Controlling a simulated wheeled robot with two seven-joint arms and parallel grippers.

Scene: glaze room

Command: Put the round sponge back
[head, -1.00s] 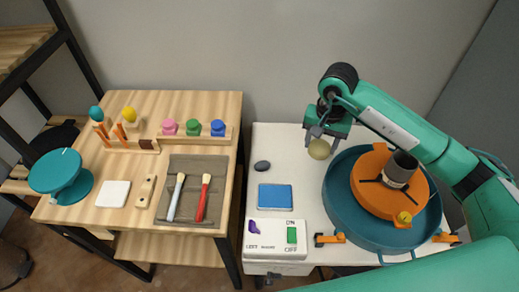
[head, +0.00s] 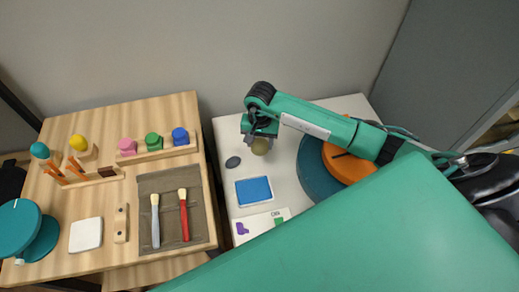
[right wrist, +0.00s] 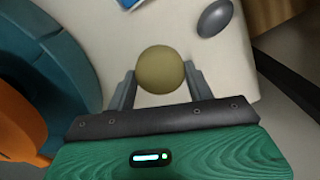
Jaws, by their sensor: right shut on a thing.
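The round sponge (head: 260,147) is a dull olive-yellow ball. My right gripper (head: 259,139) is shut on it, above the back left part of the white table (head: 287,180). In the right wrist view the sponge (right wrist: 160,70) sits between the two grey fingers, beyond the dark palm bar, with the white surface behind it. My left gripper is not in view.
A dark oval stone-like thing (head: 233,162) and a blue rectangular pad (head: 254,191) lie left of the wheel. An orange disc (head: 343,162) sits in a teal basin (head: 313,172). The wooden table (head: 119,193) holds brushes, coloured pots and a white tile (head: 86,235).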

